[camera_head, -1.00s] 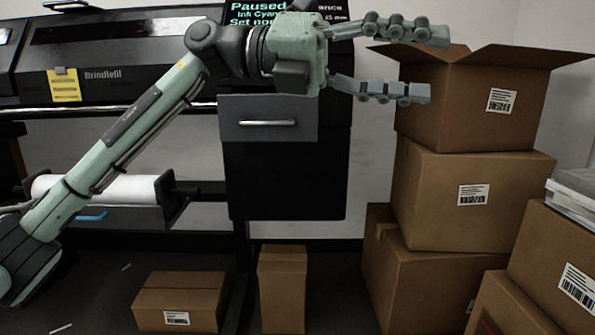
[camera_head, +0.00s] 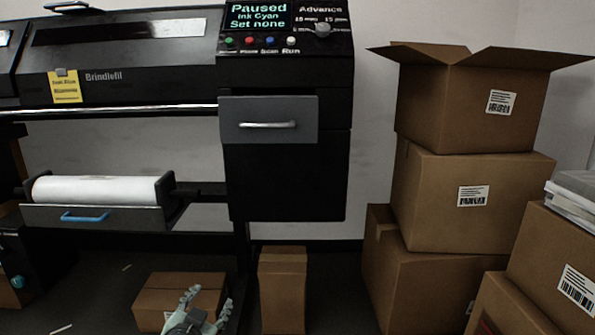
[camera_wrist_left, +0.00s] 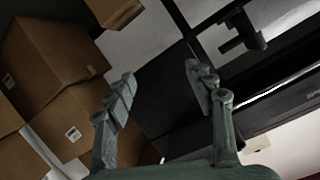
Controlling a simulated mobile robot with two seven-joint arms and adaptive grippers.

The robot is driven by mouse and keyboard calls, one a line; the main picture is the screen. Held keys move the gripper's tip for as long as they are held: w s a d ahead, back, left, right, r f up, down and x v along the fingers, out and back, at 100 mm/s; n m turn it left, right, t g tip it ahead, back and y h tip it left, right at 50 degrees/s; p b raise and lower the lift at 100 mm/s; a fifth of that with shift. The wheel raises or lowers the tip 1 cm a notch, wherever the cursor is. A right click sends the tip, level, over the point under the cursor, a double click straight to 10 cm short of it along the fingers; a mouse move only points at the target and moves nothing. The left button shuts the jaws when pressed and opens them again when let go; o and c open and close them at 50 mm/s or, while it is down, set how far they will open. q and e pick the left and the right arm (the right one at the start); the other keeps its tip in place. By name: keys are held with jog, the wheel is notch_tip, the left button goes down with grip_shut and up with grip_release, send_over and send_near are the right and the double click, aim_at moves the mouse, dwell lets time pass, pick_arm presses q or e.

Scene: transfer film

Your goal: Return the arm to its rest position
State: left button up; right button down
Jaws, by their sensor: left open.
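My left gripper (camera_head: 206,305) is low at the bottom edge of the head view, in front of a small closed box on the floor. It is open, with its two fingers apart and nothing between them. In the left wrist view the gripper (camera_wrist_left: 160,85) also shows empty, its fingers spread. Most of the left arm is out of the head view. My right gripper is in neither view.
A black printer (camera_head: 285,175) with a lit control panel (camera_head: 262,15) and a white roll (camera_head: 95,189) stands behind. Stacked cardboard boxes (camera_head: 455,205) fill the right. Small boxes (camera_head: 180,290) (camera_head: 282,290) sit on the floor.

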pick_arm(q)
jog(key=s+a+f+n+g, duration=0.1)
jog(key=s+f+g, duration=0.3)
jog(key=s+f, duration=0.4)
jog(key=s+a+f+n+g+y, duration=0.1)
jog(key=s+a+f+g, duration=0.2)
jog(key=s+f, duration=0.4)
jog(key=s+a+f+n+g, duration=0.1)
jog(key=s+a+f+g, duration=0.3)
jog(key=s+f, duration=0.4)
jog(key=s, duration=0.7)
jog(key=shift+s+f+g+y, duration=0.3)
jog(key=shift+s, duration=0.1)
